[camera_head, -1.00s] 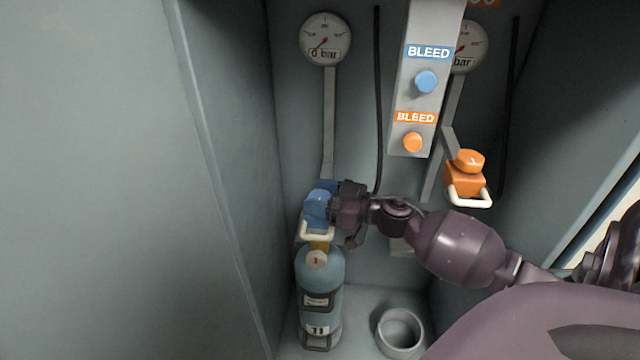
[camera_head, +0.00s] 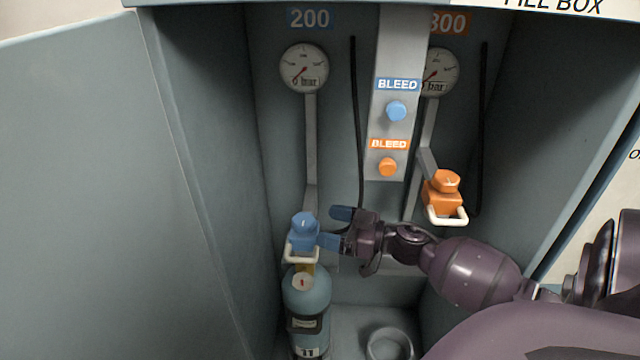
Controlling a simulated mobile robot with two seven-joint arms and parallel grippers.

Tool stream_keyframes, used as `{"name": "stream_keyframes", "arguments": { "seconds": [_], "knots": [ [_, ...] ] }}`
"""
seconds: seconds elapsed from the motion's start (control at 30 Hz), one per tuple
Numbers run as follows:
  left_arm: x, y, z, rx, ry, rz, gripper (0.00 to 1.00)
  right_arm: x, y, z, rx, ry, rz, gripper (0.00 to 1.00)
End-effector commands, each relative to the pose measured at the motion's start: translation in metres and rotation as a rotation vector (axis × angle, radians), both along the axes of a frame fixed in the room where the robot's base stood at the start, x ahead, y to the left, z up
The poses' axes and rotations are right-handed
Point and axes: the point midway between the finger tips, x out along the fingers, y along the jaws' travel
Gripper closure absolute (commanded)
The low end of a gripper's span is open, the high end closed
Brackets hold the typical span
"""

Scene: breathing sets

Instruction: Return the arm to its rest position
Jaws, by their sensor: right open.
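My right arm comes in from the right, and its right gripper (camera_head: 335,228) is open, with blue-tipped fingers pointing left. The gripper is just right of the blue valve connector (camera_head: 303,232), with its near fingertip close to the connector; I cannot tell whether they touch. The connector with its white handle sits on top of the teal cylinder (camera_head: 307,290), which stands upright at the lower left inside the box. My left gripper is not in view.
The fill box's left wall (camera_head: 205,150) and right wall (camera_head: 575,130) enclose the arm. An orange connector (camera_head: 442,192) hangs at right. A central panel (camera_head: 398,50) carries blue (camera_head: 396,111) and orange (camera_head: 388,167) bleed knobs. An empty round holder (camera_head: 390,343) is on the floor.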

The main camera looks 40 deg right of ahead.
Motion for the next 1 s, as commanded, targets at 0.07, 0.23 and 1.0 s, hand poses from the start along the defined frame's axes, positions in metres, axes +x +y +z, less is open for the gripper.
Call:
{"name": "stream_keyframes", "arguments": {
  "seconds": [0.07, 0.23, 1.0],
  "knots": [
    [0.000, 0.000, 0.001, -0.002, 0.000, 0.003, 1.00, -0.005, -0.003, 0.001, 0.001, 0.000, -0.001, 0.19],
    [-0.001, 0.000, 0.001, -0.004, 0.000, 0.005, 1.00, -0.008, -0.004, 0.000, 0.002, 0.000, 0.000, 0.19],
    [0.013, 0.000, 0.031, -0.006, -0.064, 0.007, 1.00, -0.038, 0.006, 0.004, -0.006, -0.020, -0.135, 0.19]
  ]
}}
